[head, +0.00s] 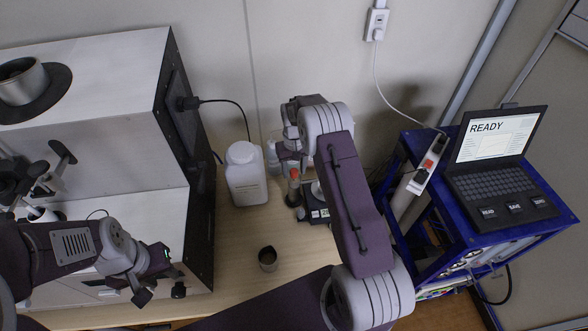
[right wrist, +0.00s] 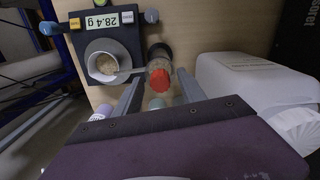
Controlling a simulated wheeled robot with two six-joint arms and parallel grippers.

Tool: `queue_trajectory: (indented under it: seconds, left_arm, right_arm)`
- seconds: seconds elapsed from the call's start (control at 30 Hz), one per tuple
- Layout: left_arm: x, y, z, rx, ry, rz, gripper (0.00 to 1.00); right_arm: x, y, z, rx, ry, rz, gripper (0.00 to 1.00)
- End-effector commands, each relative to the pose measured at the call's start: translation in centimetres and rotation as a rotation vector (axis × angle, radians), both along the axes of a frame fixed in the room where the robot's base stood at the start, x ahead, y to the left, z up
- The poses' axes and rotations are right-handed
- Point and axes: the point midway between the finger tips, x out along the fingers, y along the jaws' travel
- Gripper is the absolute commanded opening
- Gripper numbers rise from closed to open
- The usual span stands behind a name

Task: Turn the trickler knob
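The trickler (right wrist: 158,56) is a small upright body beside the scale, with a red-orange knob (right wrist: 159,81) facing the right wrist camera. The knob also shows in the head view (head: 294,173). A thin spout runs from the trickler to a white cup (right wrist: 106,62) of grainy material on the scale (right wrist: 75,24), which reads 28.4 g. My right gripper (right wrist: 158,92) is open, its two grey fingers apart on either side of the knob; I cannot tell whether they touch it. My left gripper (head: 160,293) is open and empty at the lower left, far from the trickler.
A white jug (head: 246,174) stands close left of the trickler. A small dark cup (head: 267,259) sits on the bare table (head: 235,290). A large instrument (head: 95,120) fills the left. A blue cart (head: 550,232) with a laptop showing READY (head: 497,140) stands at right.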

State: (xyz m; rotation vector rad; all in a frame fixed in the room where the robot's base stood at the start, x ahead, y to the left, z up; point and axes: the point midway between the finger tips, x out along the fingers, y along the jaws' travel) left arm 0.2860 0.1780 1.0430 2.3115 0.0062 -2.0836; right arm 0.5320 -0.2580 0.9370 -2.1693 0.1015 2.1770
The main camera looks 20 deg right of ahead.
Motion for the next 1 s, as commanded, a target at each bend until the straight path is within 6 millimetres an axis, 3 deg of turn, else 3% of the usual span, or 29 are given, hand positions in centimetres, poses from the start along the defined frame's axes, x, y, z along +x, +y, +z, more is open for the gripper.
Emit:
queue_trajectory:
  seconds: [0.27, 0.37, 0.7, 1.0]
  left_arm:
    - [0.0, 0.0, 0.0, 0.000, 0.000, 0.000, 0.36]
    - [0.0, 0.0, -0.2, 0.000, 0.000, 0.000, 0.36]
    - [0.0, 0.0, -0.8, 0.000, 0.000, 0.000, 0.36]
    - [0.0, 0.0, -0.8, 0.000, 0.000, 0.000, 0.36]
  right_arm:
    - [0.1, 0.0, 0.2, 0.000, -0.003, 0.000, 0.47]
    - [0.2, 0.0, 1.3, -0.001, -0.007, 0.000, 0.47]
    - [0.2, 0.0, 8.1, 0.000, -0.005, 0.000, 0.47]
    - [0.1, 0.0, 9.1, 0.000, -0.001, 0.000, 0.47]
